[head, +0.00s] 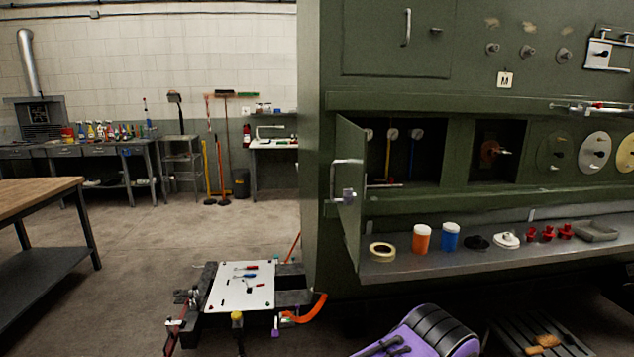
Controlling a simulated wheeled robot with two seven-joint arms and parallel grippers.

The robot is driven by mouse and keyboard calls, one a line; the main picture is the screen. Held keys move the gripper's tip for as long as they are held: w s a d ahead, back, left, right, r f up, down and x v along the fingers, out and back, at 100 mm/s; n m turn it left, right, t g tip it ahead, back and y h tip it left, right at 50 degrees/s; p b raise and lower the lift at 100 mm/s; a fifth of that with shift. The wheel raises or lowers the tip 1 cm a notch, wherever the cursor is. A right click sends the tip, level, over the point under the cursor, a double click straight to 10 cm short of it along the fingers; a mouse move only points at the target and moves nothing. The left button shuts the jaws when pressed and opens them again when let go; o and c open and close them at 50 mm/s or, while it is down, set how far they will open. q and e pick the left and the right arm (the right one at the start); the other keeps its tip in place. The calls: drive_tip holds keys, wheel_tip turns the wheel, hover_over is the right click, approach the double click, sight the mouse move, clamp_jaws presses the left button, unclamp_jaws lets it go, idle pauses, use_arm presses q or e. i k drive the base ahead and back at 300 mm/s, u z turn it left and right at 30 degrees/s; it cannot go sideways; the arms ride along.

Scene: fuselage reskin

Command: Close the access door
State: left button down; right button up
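The access door (352,210) is a green panel on the big green fuselage wall. It stands open, swung out towards me from the left edge of a dark recess (405,150). Its face is seen nearly edge-on. A metal handle (346,190) with a small latch block sits on its left-facing side. The recess behind it is exposed and holds round fittings and yellow and blue rods. I see neither of my grippers in the head view.
A grey ledge (450,262) below the recess carries tape, an orange jar, a blue jar and red parts. A low stand with a white tool board (241,287) is at lower left, and a purple-black object (425,335) at bottom centre.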

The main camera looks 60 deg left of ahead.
sight(351, 145)
drive_tip(key=u, duration=1.85)
drive_tip(key=i, duration=1)
drive_tip(key=z, duration=0.85)
drive_tip(key=k, duration=1.35)
drive_tip(key=u, duration=0.65)
drive_tip(key=i, duration=0.5)
drive_tip(key=u, duration=0.05)
